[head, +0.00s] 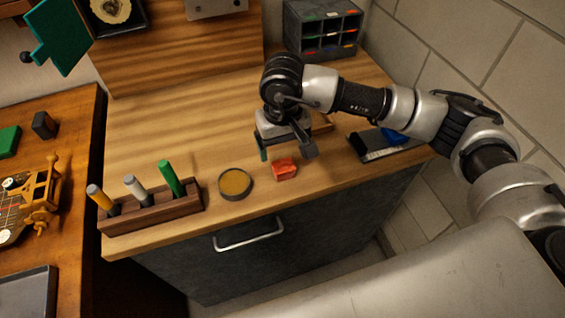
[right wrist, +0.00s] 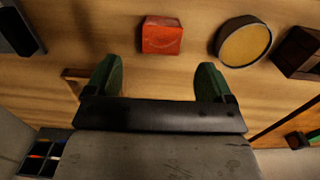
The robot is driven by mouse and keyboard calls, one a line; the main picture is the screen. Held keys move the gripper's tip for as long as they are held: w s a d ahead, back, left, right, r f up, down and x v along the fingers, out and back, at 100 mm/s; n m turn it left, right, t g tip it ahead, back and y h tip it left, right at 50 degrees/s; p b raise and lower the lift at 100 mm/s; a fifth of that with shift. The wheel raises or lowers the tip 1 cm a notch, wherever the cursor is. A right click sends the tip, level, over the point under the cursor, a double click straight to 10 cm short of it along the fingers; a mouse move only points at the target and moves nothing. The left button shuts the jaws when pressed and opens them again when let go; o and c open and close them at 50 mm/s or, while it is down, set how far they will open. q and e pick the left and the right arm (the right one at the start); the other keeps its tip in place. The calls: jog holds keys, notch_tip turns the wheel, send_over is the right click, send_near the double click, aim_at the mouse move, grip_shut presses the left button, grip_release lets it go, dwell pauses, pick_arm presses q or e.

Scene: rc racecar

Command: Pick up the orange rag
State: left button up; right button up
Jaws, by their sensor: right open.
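The orange rag (head: 284,169) is a small, blocky red-orange piece on the wooden counter, near its front edge. It also shows in the right wrist view (right wrist: 162,36), at the top and between the lines of the two fingers. My right gripper (head: 287,153) is above the counter just behind the rag, pointing down. In the right wrist view its green fingertips (right wrist: 157,80) are wide apart with only bare wood between them, and the rag is beyond them, apart from both. My left gripper is in neither view.
A round tin with a yellow-brown top (head: 235,184) stands left of the rag. A wooden holder (head: 152,212) with several coloured handles is farther left. A dark tray (head: 384,143) with something blue lies right. A grey compartment organizer (head: 322,30) stands behind.

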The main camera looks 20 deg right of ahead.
aim_at(283, 165)
jog(key=shift+f, duration=0.7)
jog(key=f, duration=0.1)
jog(key=f+p, duration=0.1)
jog(key=f, duration=0.1)
jog(key=f+p, duration=0.1)
jog(key=shift+s+f, duration=0.2)
jog(key=shift+s, duration=0.2)
jog(key=shift+f, duration=0.4)
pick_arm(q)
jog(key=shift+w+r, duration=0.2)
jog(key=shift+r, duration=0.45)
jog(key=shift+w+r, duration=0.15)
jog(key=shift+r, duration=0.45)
pick_arm(e)
jog(key=shift+w, duration=0.1)
jog(key=shift+c, duration=0.2)
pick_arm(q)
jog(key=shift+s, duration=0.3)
pick_arm(e)
jog(key=c, duration=1)
